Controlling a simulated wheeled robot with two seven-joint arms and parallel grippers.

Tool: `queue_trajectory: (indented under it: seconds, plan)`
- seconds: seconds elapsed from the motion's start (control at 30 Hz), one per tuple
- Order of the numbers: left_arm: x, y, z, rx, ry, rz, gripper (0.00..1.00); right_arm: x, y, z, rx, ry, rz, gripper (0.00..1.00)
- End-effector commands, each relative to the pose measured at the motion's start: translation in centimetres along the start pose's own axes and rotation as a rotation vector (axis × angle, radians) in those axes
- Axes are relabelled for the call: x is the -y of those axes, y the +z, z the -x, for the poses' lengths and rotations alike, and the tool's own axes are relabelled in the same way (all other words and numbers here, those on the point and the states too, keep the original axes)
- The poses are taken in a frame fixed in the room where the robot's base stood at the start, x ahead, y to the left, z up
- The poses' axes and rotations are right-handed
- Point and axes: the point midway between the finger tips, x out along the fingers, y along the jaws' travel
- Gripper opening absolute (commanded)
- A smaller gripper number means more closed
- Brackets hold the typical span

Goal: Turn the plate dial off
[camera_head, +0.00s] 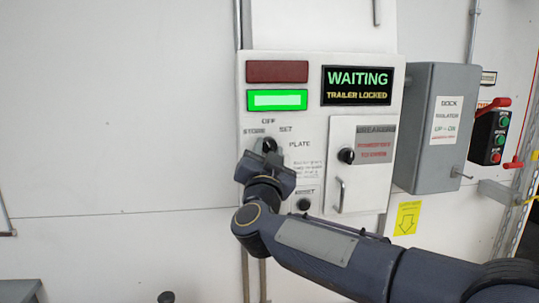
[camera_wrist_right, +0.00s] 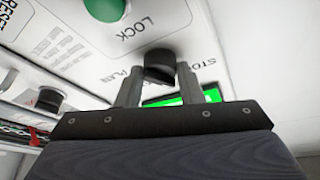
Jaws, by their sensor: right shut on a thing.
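The plate dial (camera_head: 269,145) is a small black knob on the white control panel (camera_head: 310,120), with OFF above it, STORE at its upper left, SET at its upper right and PLATE to its right. My right gripper (camera_head: 267,156) reaches it from below and covers its lower part. In the right wrist view the dial (camera_wrist_right: 158,67) sits between the two grey fingers (camera_wrist_right: 159,85), which are shut on it. I cannot tell which label the dial points to. My left gripper is not in view.
A lit green lamp (camera_head: 277,100) is below a dark red one (camera_head: 277,71). The display (camera_head: 357,85) reads WAITING, TRAILER LOCKED. A breaker door with a black knob (camera_head: 346,155) and handle (camera_head: 341,195) is close right of my gripper. A grey isolator box (camera_head: 433,150) is farther right.

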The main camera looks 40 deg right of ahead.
Motion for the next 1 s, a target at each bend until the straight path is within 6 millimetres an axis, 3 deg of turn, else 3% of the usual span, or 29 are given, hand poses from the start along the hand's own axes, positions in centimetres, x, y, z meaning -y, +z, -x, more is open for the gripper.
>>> queue_trajectory:
  seconds: [0.5, 1.0]
  plan:
    - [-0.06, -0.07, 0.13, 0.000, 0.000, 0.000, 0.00, 0.36, -0.15, -0.05, 0.026, 0.156, -0.368, 0.11]
    - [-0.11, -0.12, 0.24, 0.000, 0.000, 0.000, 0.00, 0.31, -0.23, -0.09, 0.032, 0.205, -0.480, 0.11]
